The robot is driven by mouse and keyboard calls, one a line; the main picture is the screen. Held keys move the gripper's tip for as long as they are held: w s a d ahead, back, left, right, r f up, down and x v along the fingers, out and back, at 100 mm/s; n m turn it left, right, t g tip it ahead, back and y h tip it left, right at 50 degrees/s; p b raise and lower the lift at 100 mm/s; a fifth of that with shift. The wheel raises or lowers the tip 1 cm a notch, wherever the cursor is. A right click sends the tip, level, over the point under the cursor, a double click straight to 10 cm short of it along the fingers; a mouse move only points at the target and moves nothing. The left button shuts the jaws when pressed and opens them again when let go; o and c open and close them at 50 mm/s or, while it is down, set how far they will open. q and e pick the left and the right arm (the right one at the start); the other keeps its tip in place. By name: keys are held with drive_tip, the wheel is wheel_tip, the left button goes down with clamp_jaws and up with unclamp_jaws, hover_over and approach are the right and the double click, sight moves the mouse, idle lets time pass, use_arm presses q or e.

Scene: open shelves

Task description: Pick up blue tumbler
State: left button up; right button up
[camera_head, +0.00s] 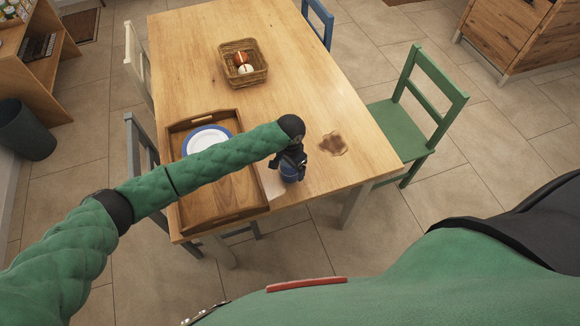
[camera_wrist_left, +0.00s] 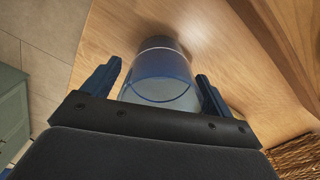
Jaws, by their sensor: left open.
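The blue tumbler (camera_wrist_left: 162,72) is a clear bluish cup, seen from above in the left wrist view. It stands on the wooden table (camera_head: 310,80), near the table's front edge. My left gripper (camera_wrist_left: 160,85) is open, with one finger on each side of the tumbler. I cannot tell whether either finger touches it. In the head view the tumbler (camera_head: 290,173) shows just under my left gripper (camera_head: 291,163), partly hidden by it. My right gripper is not in view.
A wooden tray (camera_head: 240,208) with a white plate (camera_head: 205,138) lies left of the tumbler. A wicker basket (camera_head: 229,48) stands farther back. Chairs surround the table, including a green one (camera_head: 400,130).

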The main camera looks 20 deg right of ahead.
use_arm(q)
drive_tip(key=shift+f, duration=0.15)
drive_tip(key=c, duration=1.2)
